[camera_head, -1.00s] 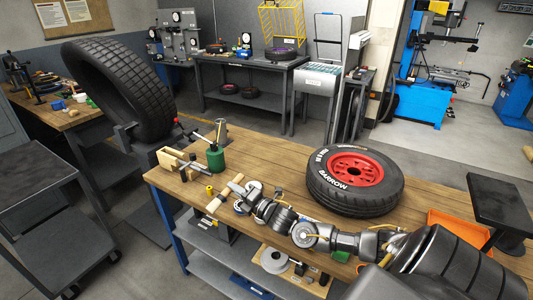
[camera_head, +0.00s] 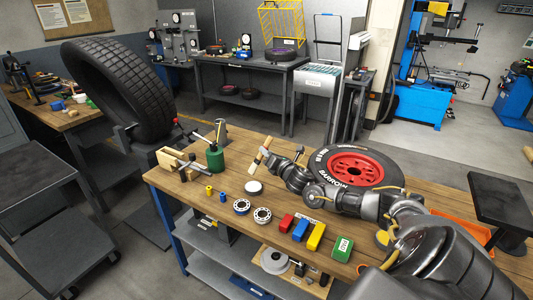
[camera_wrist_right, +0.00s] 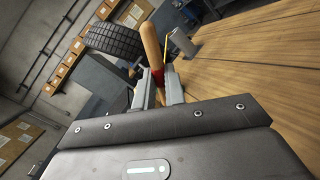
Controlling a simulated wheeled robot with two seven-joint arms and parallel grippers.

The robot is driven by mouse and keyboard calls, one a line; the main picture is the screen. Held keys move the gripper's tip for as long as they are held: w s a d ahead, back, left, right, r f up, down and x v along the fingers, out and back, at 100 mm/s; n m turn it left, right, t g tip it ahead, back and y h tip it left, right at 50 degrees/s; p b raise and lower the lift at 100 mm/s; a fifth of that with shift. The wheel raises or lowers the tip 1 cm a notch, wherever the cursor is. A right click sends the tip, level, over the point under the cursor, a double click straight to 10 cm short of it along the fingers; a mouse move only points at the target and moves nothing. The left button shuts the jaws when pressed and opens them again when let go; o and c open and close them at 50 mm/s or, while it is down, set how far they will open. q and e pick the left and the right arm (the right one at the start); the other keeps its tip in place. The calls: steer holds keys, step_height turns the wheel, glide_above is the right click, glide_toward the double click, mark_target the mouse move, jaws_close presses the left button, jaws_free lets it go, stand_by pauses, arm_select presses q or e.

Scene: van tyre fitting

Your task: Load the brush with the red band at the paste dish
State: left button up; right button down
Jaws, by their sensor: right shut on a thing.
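The brush with the red band shows a wooden handle (camera_head: 260,153) in the head view, held tilted above the bench's far side. My right gripper (camera_head: 269,158) is shut on it. In the right wrist view the wooden handle (camera_wrist_right: 151,46) rises between the fingers (camera_wrist_right: 158,88), with its red band (camera_wrist_right: 157,78) at the jaws. The brush's bristles are not clearly visible. A small round whitish dish (camera_head: 254,187), perhaps the paste dish, sits on the bench, nearer the front edge than the gripper and apart from it. My left gripper is not in view.
A tyre on a red rim (camera_head: 357,171) lies behind my right arm. Two ring-shaped parts (camera_head: 241,207) and red, blue and yellow blocks (camera_head: 300,229) lie along the front.

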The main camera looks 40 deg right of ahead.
steer(key=shift+f+b, duration=2.2)
steer(key=shift+f, duration=0.65)
steer(key=shift+f+b, duration=0.35)
steer(key=shift+f, duration=0.15)
steer(key=shift+a, duration=0.1)
step_height(320, 180, up, 7)
steer(key=p, duration=0.5)
steer(key=shift+p, duration=0.4)
